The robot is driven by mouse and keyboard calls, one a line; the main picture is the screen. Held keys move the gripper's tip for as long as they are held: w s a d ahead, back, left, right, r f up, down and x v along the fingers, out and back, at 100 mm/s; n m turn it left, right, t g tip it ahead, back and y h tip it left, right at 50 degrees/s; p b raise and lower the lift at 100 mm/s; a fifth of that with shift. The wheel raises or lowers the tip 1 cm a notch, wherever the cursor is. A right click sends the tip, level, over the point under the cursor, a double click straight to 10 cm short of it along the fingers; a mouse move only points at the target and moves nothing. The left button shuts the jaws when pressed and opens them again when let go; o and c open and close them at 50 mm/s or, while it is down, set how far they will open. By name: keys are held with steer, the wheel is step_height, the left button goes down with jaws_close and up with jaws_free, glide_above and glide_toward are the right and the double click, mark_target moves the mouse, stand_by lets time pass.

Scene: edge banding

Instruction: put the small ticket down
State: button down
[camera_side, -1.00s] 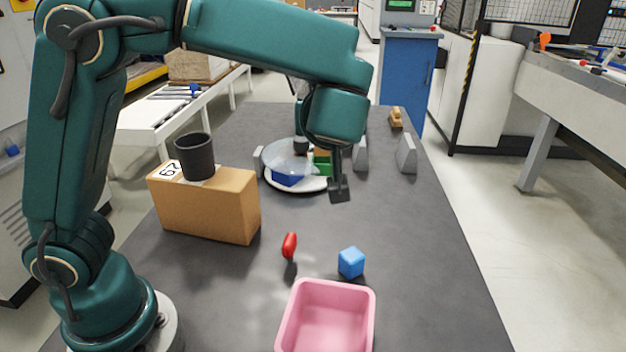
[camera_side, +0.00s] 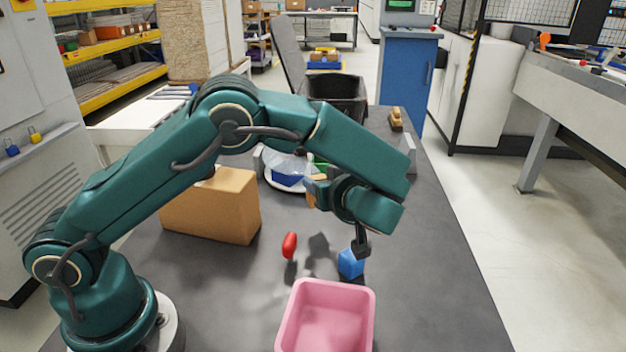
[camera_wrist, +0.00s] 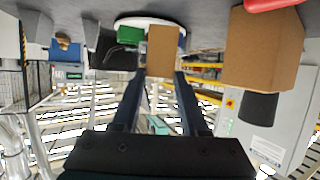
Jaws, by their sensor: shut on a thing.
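A small tan flat piece, which I take to be the ticket (camera_wrist: 162,50), is between my gripper's (camera_wrist: 161,76) fingertips in the wrist view, seen broad side on. In the side view my gripper (camera_side: 320,187) is partly hidden by my wrist. A tan edge of the ticket (camera_side: 311,196) shows there, in front of the white round dish (camera_side: 276,187) in the picture. The ticket appears held above the dark table. Whether it touches anything is hard to tell.
The dish holds blue and green things. A cardboard box (camera_side: 225,205) stands left, with a dark cup (camera_wrist: 258,107) on it. A red object (camera_side: 289,245), a blue cube (camera_side: 350,264) and a pink tray (camera_side: 325,318) are nearer. Table right of these is clear.

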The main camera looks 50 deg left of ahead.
steer(key=shift+f, duration=1.55)
steer(key=shift+f, duration=0.65)
steer(key=shift+c, duration=2.2)
jaws_free()
